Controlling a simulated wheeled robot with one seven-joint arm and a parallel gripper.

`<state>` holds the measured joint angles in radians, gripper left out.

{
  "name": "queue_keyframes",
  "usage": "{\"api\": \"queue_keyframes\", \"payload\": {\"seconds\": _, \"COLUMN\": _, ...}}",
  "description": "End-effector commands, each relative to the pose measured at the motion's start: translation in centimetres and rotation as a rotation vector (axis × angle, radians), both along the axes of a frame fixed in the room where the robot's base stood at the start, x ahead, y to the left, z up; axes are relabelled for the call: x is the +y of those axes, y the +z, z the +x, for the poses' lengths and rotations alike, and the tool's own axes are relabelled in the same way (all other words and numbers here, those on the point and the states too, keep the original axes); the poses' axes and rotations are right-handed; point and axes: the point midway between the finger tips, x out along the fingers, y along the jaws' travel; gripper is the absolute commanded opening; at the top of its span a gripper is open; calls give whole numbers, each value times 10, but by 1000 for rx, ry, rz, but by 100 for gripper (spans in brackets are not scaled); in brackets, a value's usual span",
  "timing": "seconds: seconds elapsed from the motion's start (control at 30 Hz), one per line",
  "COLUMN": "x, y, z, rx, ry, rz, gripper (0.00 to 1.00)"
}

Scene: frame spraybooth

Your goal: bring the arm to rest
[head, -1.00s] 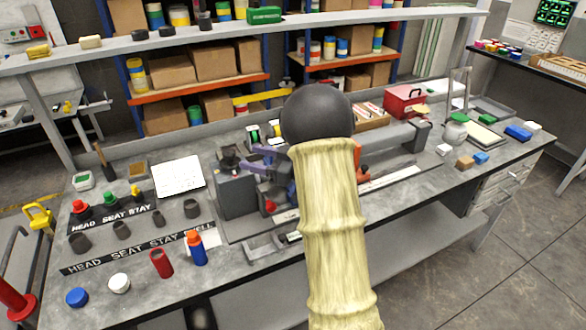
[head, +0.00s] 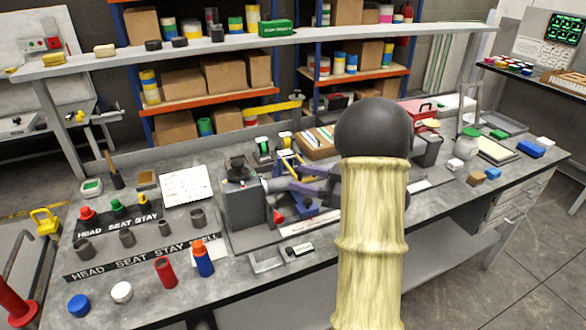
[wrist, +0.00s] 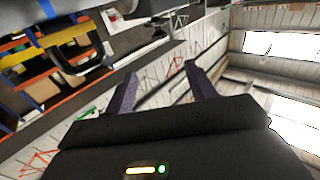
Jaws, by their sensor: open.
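My arm, in a cream sleeve with a dark round joint, rises through the right of centre in the head view and hides part of the workbench (head: 240,290). My gripper (wrist: 160,72) shows in the wrist view as two dark purple fingers, wide apart with nothing between them. In the head view purple finger parts show just left of the arm, above the bench's middle, near a grey machine (head: 243,205). Whether they touch anything there I cannot tell. The wrist view shows the ceiling and shelving behind the fingers, tilted.
A red box (head: 418,110) lies behind the arm. A raised shelf (head: 220,48) runs along the back. Floor (head: 530,260) is open at the right.

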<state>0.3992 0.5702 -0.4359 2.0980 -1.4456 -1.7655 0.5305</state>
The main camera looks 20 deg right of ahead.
Motion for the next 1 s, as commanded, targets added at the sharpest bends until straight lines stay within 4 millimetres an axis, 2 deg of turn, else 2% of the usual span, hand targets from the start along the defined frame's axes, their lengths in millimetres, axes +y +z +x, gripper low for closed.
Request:
{"api": "queue_keyframes", "payload": {"seconds": 0.2, "x": 1, "y": 1, "z": 2, "rx": -1, "ry": -8, "rz": -5, "gripper": 56}}
{"api": "queue_keyframes", "payload": {"seconds": 0.33, "x": 4, "y": 6, "z": 13, "rx": -4, "ry": -67, "rz": -42, "gripper": 56}}
{"api": "queue_keyframes", "payload": {"seconds": 0.53, "x": 9, "y": 15, "z": 43, "rx": 29, "ry": -276, "rz": -155, "gripper": 56}}
{"api": "queue_keyframes", "payload": {"seconds": 0.7, "x": 11, "y": 18, "z": 56, "rx": 117, "ry": -466, "rz": -243, "gripper": 56}}
{"api": "queue_keyframes", "payload": {"seconds": 0.87, "x": 16, "y": 15, "z": 52, "rx": 246, "ry": -607, "rz": -308, "gripper": 56}}
{"api": "queue_keyframes", "payload": {"seconds": 1.0, "x": 24, "y": 7, "z": 35, "rx": 392, "ry": -701, "rz": -356, "gripper": 56}}
